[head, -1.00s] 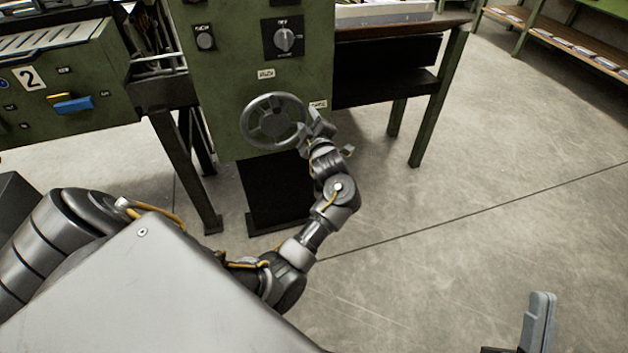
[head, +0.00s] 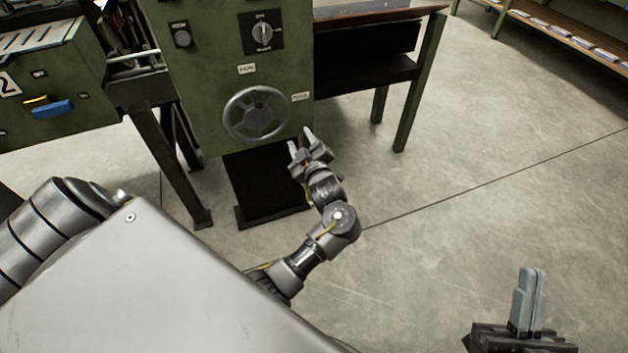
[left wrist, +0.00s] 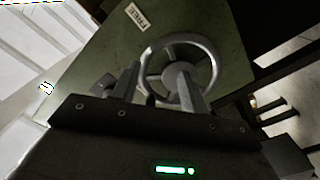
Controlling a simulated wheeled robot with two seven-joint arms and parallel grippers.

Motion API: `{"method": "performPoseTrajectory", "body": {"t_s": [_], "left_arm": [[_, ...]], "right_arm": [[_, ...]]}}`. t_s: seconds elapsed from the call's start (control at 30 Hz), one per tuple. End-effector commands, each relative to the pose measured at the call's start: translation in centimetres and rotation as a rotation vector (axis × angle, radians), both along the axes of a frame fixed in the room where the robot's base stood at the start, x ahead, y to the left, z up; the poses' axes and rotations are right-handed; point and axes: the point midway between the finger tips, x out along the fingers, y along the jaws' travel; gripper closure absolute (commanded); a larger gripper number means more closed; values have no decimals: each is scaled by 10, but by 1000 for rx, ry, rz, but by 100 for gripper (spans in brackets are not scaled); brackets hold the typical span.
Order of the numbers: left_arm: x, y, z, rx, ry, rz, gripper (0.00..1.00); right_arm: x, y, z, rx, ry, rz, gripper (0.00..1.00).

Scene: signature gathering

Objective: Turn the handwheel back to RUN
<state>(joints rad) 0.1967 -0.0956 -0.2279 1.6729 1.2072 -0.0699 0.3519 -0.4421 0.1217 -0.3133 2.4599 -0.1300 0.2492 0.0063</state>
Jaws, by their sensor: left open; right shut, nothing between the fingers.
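The grey spoked handwheel (head: 231,117) is on the lower front of the green machine panel, and it also shows in the left wrist view (left wrist: 205,55). A RUN label (head: 246,69) is above the wheel. Another white label (head: 300,97), too small to read surely in the head view, is at its upper right. My left gripper (head: 301,140) is open, below and right of the wheel, apart from its rim in the head view. In the left wrist view its fingers (left wrist: 156,72) overlap the wheel's picture. My right gripper (head: 528,300) is shut and empty, low at the right.
A rotary switch (head: 263,33) and a push button (head: 182,38) are on the panel above the wheel. A green unit with a blue lever (head: 53,110) stands at the left. A dark green-legged table (head: 408,110) adjoins the panel at the right. The floor at right is clear.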

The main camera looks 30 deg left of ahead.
Motion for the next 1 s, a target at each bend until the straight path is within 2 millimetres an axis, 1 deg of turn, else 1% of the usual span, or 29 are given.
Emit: {"method": "performPoseTrajectory", "body": {"t_s": [0.03, 0.07, 0.1, 0.2, 0.3, 0.5, 0.7, 0.9, 1.0], "left_arm": [[-7, -10, 0, -5, 1, -2, 56], [-11, -15, 0, -4, 2, -1, 56], [-7, -17, -3, 21, 46, -29, 56], [0, -24, -22, 70, 148, -101, 56], [3, -30, -42, 105, 239, -168, 56], [1, -43, -83, 162, 402, -288, 56], [-11, -53, -124, 199, 550, -396, 56], [-25, -61, -155, 220, 657, -478, 56], [-31, -64, -167, 226, 696, -508, 56]], "right_arm": [[0, 0, 2, 0, 0, 0, 100], [0, 0, 3, 0, 0, 0, 100], [0, 0, 13, 0, 0, 0, 100], [0, 0, 24, 0, 0, 0, 100], [0, 0, 34, 1, 0, -1, 100], [0, 0, 51, 1, 0, -1, 100], [0, 0, 66, 0, 0, 0, 100], [0, 0, 76, 0, 0, 0, 100], [0, 0, 80, 0, 0, 0, 100]]}}
